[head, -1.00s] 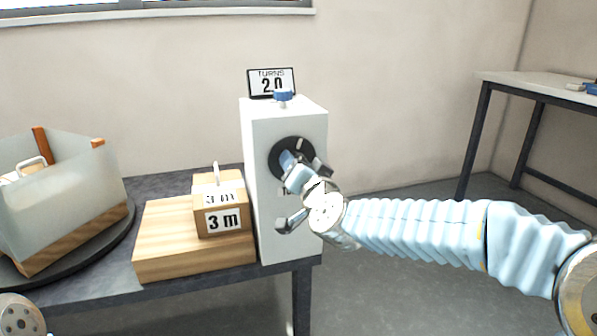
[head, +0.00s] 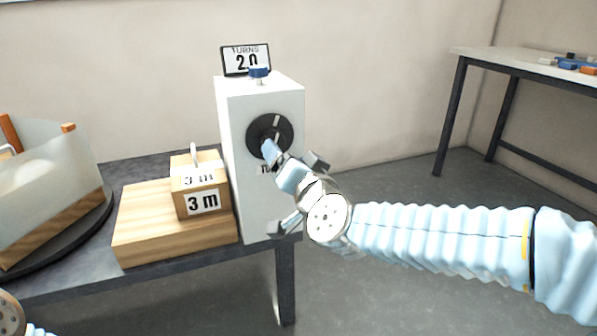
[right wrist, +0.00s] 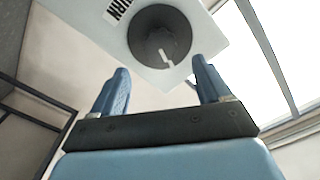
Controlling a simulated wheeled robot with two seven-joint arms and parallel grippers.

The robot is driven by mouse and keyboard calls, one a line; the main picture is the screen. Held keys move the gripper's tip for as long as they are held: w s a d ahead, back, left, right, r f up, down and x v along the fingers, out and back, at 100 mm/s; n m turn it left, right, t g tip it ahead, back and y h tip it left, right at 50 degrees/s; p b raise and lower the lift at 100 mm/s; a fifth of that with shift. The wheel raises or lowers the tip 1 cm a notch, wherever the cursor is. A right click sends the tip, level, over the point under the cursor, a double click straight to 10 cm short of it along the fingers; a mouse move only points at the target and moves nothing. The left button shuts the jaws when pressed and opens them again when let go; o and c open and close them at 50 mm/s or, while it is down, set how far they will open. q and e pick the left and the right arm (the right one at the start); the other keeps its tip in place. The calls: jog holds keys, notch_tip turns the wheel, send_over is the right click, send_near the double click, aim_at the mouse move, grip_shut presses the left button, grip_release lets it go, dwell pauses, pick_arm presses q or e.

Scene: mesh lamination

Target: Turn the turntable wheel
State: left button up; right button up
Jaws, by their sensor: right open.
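A black round wheel (head: 262,128) with a pale slot-like mark is on the front of a white box (head: 265,200). A partly hidden label starting "TU" is below it. The wheel also shows in the right wrist view (right wrist: 150,28). My right gripper (head: 290,166) is in front of the wheel, with one blue fingertip overlapping its lower part. In the right wrist view my right gripper (right wrist: 162,82) is open, with nothing between the fingers and the wheel beyond them. Contact cannot be told. My left gripper is out of view.
A sign (head: 246,60) reading "TURNS 2.0" and a blue knob (head: 259,72) are atop the box. A frosted-walled box (head: 60,175) stands on a dark disc (head: 75,238) at left.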

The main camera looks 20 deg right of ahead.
jog(key=s, duration=0.6)
jog(key=shift+s+d, duration=0.1)
jog(key=w+a+f+n+g+y+p, duration=0.15)
jog(key=f+g, duration=0.35)
jog(key=f, duration=1)
jog(key=w+a+f+n+g+y+p, duration=0.1)
jog(key=w+a+f+n+g+p, duration=0.2)
jog(key=f, duration=1.2)
jog(key=s+a+f+g+p, duration=0.1)
jog(key=s+f+g, duration=0.8)
jog(key=s+f, duration=1)
jog(key=shift+a+f+y+p, duration=0.35)
jog(key=shift+y+p, duration=0.1)
jog(key=shift+p, duration=0.3)
jog(key=shift+n, duration=0.25)
